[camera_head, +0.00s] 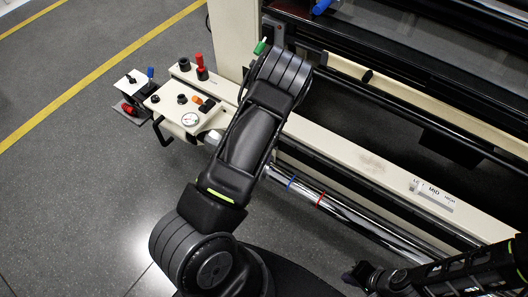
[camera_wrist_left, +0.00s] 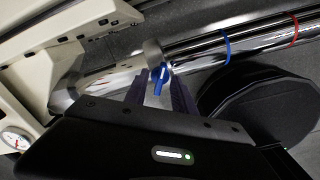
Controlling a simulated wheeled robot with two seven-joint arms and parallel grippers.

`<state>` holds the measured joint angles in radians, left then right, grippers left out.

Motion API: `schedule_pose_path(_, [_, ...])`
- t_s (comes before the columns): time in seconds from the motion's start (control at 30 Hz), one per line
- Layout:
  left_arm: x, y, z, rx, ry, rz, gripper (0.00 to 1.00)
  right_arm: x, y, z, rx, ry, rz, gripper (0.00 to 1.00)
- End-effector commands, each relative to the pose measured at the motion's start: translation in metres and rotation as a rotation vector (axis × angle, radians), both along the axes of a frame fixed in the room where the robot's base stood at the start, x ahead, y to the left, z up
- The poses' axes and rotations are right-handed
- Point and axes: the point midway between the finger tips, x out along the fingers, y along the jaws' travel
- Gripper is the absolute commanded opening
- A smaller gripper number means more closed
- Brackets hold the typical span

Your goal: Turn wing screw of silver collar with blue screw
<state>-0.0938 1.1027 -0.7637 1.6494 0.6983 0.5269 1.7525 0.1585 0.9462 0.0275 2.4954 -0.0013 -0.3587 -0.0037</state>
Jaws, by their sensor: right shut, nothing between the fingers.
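The silver collar (camera_wrist_left: 152,52) sits on the chrome shaft (camera_wrist_left: 195,55) in the left wrist view. Its blue wing screw (camera_wrist_left: 161,79) points down toward my left gripper (camera_wrist_left: 161,98). The fingers of that gripper are apart, one on each side of the screw, with a gap visible on both sides. In the head view my left arm covers the left gripper and the collar; the shaft (camera_head: 345,212) comes out to the right of the arm. My right gripper (camera_head: 353,276) is shut and empty at the bottom, away from the shaft.
Blue (camera_head: 291,183) and red (camera_head: 321,199) rings mark the shaft. A cream control panel (camera_head: 165,101) with a gauge (camera_head: 190,119) and knobs stands left of my arm. The cream machine rail (camera_head: 350,160) runs behind the shaft. Open floor (camera_head: 70,200) lies to the left.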

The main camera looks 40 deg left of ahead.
Motion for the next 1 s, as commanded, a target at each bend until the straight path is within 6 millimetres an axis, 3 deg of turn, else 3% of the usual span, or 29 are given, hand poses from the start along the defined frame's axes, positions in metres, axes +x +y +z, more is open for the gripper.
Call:
schedule_pose_path(0.3, [0.0, 0.0, 0.005, 0.001, 0.0, -0.001, 0.31, 0.0, 0.0, 0.001, 0.0, 0.0, 0.0, 0.0])
schedule_pose_path(0.73, [0.001, 0.0, 0.068, 0.0, -0.002, -0.001, 0.31, 0.0, 0.0, 0.011, 0.0, 0.0, 0.0, 0.0])
schedule_pose_path(1.0, [0.0, 0.0, 0.078, 0.0, 0.0, 0.001, 0.31, 0.0, 0.0, 0.011, 0.0, 0.0, 0.0, 0.0])
